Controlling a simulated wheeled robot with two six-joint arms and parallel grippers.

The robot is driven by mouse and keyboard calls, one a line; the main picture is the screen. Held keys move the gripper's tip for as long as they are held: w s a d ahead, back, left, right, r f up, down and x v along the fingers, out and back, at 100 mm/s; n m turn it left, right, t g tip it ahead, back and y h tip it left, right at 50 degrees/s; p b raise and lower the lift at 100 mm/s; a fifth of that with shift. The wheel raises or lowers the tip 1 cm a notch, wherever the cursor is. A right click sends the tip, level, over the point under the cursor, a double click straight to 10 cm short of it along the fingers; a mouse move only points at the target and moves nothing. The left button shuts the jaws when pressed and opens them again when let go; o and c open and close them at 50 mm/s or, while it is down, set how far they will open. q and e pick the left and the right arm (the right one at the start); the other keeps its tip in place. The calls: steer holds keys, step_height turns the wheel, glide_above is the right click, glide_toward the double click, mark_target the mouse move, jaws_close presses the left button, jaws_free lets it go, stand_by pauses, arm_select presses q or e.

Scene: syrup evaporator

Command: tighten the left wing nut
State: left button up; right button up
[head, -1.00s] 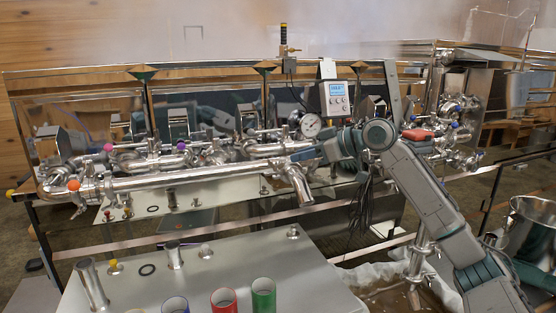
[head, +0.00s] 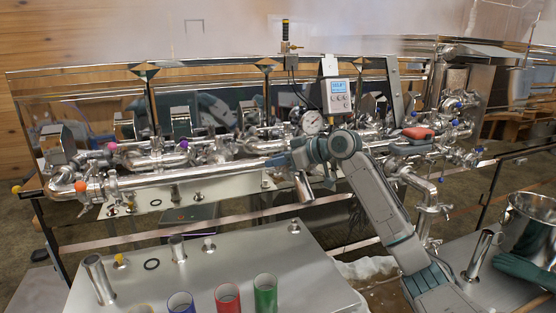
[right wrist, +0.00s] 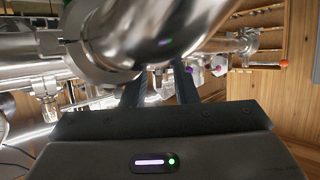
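A long steel pipe (head: 180,177) runs across the front of the evaporator, with a short downturned spout (head: 302,187) at its right end. My right gripper (head: 275,160) is beside the pipe near that end, its fingertips small in the head view. In the right wrist view, a large pipe bend (right wrist: 160,35) and a clamp ring (right wrist: 88,62) cover the fingertips. The two dark fingers of the right gripper (right wrist: 158,88) stand apart, with a gap visible between them. I cannot make out the left wing nut for certain; it may be hidden by pipe or gripper. My left gripper is out of view.
A pressure gauge (head: 312,121) and a digital controller (head: 339,96) stand close behind my right wrist. A steel table (head: 230,255) in front carries short posts and red, green and blue cups. A steel pot (head: 530,225) is at the right.

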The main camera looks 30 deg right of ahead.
jaws_close()
steer(key=shift+a+r+m+t+h+p, duration=0.15)
steer(key=shift+m+t+h+p, duration=0.25)
steer(key=shift+m+h+p, duration=0.7)
steer(key=m+h+p, duration=0.2)
steer(key=shift+r+t+h+p, duration=0.1)
steer(key=shift+t+h+p, duration=0.2)
steer(key=shift+p, duration=0.1)
steer(key=shift+m+h+p, duration=0.95)
steer(key=shift+m+h, duration=0.15)
steer(key=shift+f+m+h+p, duration=0.2)
steer(key=shift+m+h+p, duration=0.35)
steer(key=shift+m+h, duration=0.2)
